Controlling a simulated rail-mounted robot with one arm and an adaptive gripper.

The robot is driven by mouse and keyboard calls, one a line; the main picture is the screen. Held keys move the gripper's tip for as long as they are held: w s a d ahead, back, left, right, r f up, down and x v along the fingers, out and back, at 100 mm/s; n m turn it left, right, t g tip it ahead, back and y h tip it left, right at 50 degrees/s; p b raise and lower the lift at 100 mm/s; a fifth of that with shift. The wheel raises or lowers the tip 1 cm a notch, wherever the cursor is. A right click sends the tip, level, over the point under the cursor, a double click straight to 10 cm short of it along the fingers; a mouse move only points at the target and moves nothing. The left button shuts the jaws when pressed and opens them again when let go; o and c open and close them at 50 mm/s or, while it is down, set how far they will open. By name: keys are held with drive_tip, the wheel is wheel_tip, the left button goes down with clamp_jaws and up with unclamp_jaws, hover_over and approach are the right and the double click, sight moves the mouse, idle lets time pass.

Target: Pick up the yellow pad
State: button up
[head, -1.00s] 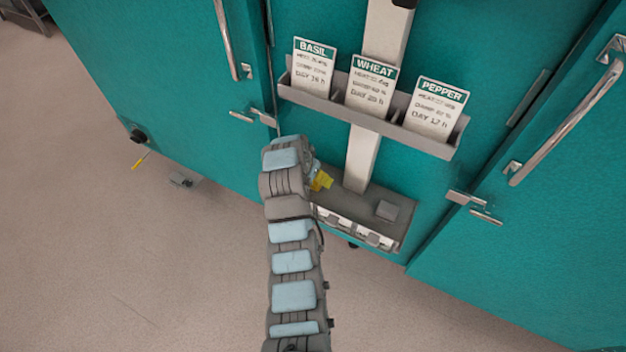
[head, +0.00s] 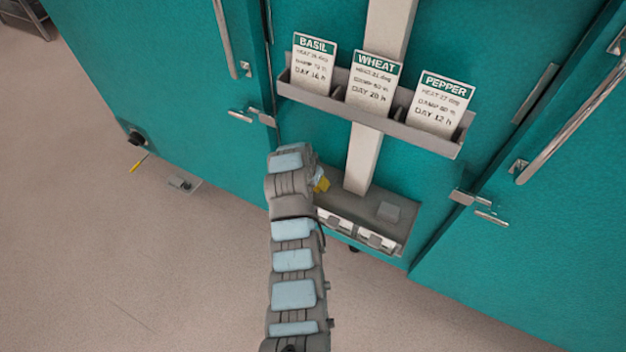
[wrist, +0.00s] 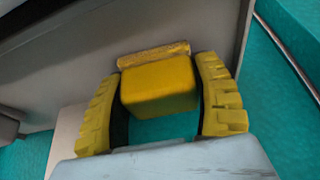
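The yellow pad (wrist: 160,86) is a smooth block between the two fingers of my gripper (wrist: 160,82) in the wrist view. The fingers are ribbed yellow with dark inner faces, and they lie close against both sides of the pad with no clear gap. A rough yellow strip (wrist: 154,54) lies along the pad's far edge; I cannot tell whether it is part of the pad. In the head view my gripper (head: 322,184) is mostly hidden by my arm, and only a little yellow shows beside the low grey tray. I cannot tell the pad from the fingers there.
The grey tray (head: 398,229) holds a small grey block (head: 388,212) at its right. Above it, a grey holder (head: 370,118) carries basil, wheat and pepper cards. A pale post (head: 362,160) and teal doors with metal handles (head: 575,115) stand close by.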

drive_tip(key=shift+c, duration=0.9)
drive_tip(key=shift+r, duration=0.1)
drive_tip(key=shift+r, duration=0.25)
drive_tip(key=r+p, duration=0.1)
drive_tip(key=r, duration=0.2)
drive_tip(key=shift+s+r, duration=0.1)
drive_tip(key=shift+s, duration=0.1)
drive_tip(key=s+r+p, duration=0.1)
drive_tip(key=s+r, duration=0.1)
drive_tip(key=s+d+r+p, duration=0.1)
drive_tip(key=s+r, duration=0.1)
drive_tip(key=shift+r+p, duration=0.3)
drive_tip(key=shift+r, duration=0.1)
drive_tip(key=s+r+p, duration=0.1)
drive_tip(key=s, duration=0.1)
drive_tip(key=s+d+r+p, duration=0.1)
drive_tip(key=s+p, duration=0.1)
drive_tip(key=s, duration=0.1)
drive_tip(key=s+r+p, duration=0.2)
drive_tip(key=shift+s+d, duration=0.2)
drive_tip(key=shift+d, duration=0.15)
drive_tip(key=shift+s+d+r+p, duration=0.1)
drive_tip(key=shift+s+p, duration=0.3)
drive_tip(key=shift+s, duration=0.1)
drive_tip(key=shift+s+d+r+p, duration=0.1)
drive_tip(key=shift+s+p, duration=0.25)
drive_tip(key=shift+s, duration=0.1)
